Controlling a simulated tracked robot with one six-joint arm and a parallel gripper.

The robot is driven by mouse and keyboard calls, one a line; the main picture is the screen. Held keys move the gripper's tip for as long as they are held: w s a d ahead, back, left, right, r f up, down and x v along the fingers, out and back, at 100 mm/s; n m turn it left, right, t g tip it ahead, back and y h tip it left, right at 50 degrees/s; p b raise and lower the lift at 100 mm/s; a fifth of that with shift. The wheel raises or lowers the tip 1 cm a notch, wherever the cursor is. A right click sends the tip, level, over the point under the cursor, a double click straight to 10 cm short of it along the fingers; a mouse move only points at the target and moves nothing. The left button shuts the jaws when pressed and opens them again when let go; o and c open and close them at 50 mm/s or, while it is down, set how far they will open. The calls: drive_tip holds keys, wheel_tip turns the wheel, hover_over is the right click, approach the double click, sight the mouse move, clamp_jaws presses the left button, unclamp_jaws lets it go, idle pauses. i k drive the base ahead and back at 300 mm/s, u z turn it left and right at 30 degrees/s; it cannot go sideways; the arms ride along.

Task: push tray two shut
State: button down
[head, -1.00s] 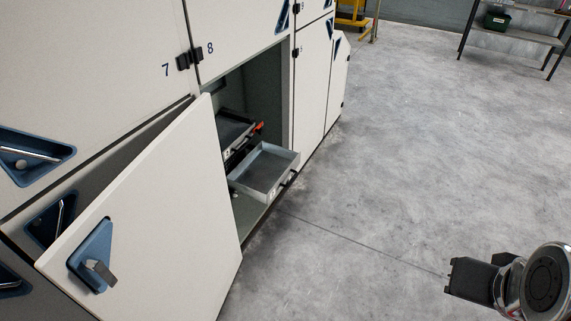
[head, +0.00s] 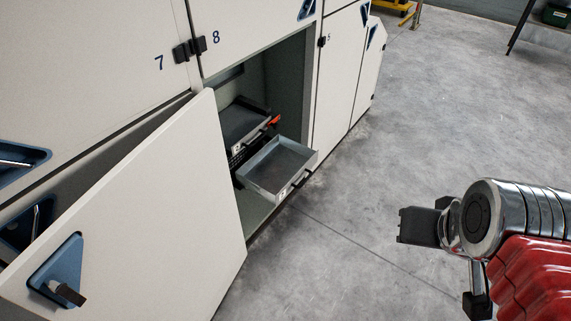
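A shallow grey metal tray (head: 277,168) sticks out of the open cabinet bay, low down. It looks empty, with a dark handle and a small white label on its front. A second tray (head: 243,124) sits above and behind it, further inside, also with a small label. The label numbers are too small to read surely, so I cannot tell which is tray two. My gripper (head: 418,226) is at the right, over the floor, well apart from both trays. Its dark fingers point left, and I cannot tell whether they are open.
A cream cabinet door (head: 150,205) with a blue recessed handle swings out at the left of the bay. A red-orange item (head: 274,121) shows beside the upper tray. The concrete floor (head: 350,210) between the cabinet and my gripper is clear. A shelf rack (head: 520,28) stands far right.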

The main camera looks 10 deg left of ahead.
sight(274, 171)
drive_tip(key=u, duration=0.4)
drive_tip(key=i, duration=0.55)
drive_tip(key=u, duration=0.8)
drive_tip(key=i, duration=0.75)
drive_tip(key=u, duration=0.35)
